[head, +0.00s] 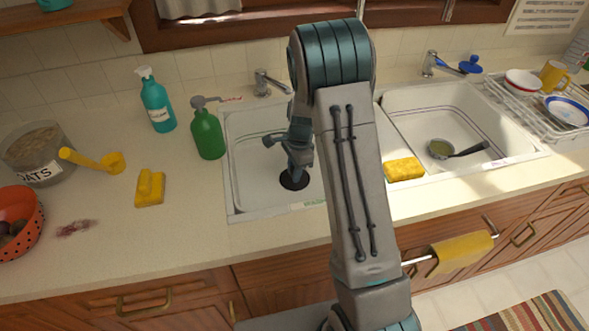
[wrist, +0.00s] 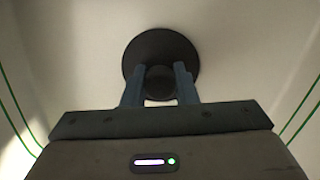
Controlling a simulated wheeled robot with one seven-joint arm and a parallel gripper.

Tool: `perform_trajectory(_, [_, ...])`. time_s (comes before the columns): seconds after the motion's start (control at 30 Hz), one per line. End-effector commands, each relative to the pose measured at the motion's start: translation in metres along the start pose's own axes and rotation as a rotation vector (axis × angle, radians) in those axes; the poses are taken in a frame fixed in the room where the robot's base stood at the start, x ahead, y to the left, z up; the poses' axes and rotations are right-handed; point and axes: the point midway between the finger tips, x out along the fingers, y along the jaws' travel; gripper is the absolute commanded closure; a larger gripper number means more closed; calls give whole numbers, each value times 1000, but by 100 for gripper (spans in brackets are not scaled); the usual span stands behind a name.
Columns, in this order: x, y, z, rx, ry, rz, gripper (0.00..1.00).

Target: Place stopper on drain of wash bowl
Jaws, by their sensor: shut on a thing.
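The stopper is a dark round disc with a knob on top. In the wrist view the stopper (wrist: 160,50) sits between the fingers of my gripper (wrist: 159,82), which is shut on its knob. In the head view the stopper (head: 293,181) shows as a dark disc low in the left wash bowl (head: 250,180), below my gripper (head: 297,160). The drain is not seen apart from the stopper. I cannot tell whether the stopper rests on the drain or hovers just above it.
The tap (head: 268,84) stands behind the left bowl. A green pump bottle (head: 208,133) is close to its left rim. A yellow sponge (head: 404,169) lies right of my arm. A dish rack (head: 545,100) stands far right.

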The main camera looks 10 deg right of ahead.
Motion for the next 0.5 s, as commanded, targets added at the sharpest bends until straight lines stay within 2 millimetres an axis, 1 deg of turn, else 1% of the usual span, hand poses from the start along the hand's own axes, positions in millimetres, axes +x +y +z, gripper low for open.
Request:
perform_trajectory(0.2, [5, 0, 0, 0, 0, 0, 97])
perform_trajectory(0.23, [3, 0, 0, 0, 0, 0, 66])
perform_trajectory(0.27, [3, 0, 0, 0, 0, 0, 57])
perform_trajectory(0.3, [3, 0, 0, 0, 0, 0, 52])
perform_trajectory(0.5, [3, 0, 0, 0, 0, 0, 52])
